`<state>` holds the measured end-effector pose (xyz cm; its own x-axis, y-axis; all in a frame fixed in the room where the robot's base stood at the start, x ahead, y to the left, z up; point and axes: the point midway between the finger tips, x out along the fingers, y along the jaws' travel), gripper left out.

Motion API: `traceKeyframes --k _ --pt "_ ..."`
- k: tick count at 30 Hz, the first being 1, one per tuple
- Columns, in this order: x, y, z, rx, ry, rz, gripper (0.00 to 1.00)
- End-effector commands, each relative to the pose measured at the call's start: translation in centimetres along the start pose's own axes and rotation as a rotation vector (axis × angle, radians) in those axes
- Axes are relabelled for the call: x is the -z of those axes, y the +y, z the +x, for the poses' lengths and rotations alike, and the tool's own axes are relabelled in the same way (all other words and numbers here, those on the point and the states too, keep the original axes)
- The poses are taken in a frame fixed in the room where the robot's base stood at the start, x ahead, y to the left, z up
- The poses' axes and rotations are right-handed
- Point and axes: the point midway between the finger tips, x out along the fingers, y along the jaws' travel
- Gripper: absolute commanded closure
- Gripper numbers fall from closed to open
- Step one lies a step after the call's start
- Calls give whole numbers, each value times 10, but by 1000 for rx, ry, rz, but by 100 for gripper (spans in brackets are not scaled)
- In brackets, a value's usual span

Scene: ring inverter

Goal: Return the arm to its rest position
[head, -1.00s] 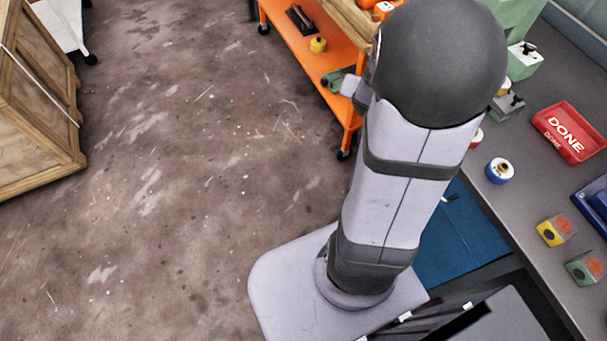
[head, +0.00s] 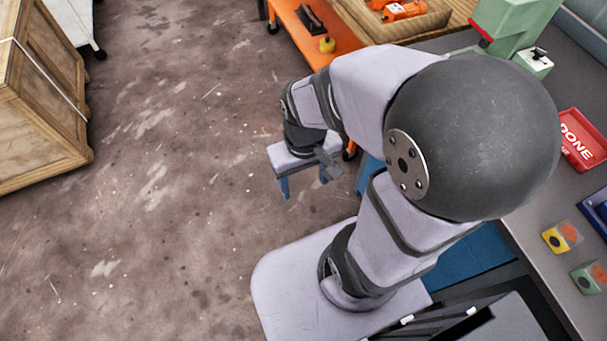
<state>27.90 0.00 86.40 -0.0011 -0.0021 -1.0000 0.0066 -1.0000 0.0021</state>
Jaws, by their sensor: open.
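My gripper (head: 304,186) shows in the head view, left of my arm's large dark joint. Its two blue fingers are spread apart and point down, with nothing between them. It hangs over the bare floor, in front of the orange cart and apart from the bench. My arm is folded, with its elbow high at the right and its forearm reaching left to the wrist.
The orange cart (head: 322,32) and a wooden tray (head: 425,22) with orange tools stand at the back. A wooden crate (head: 40,105) stands left. The floor (head: 190,200) between is clear.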

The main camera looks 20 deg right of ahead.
Motion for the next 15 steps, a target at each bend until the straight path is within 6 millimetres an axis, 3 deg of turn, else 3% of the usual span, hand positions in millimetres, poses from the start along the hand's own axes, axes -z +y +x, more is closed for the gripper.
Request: traceKeyframes --k 5,15 --pt "0 0 -10 1 1 1 39" --pt "0 0 -66 1 1 3 39"
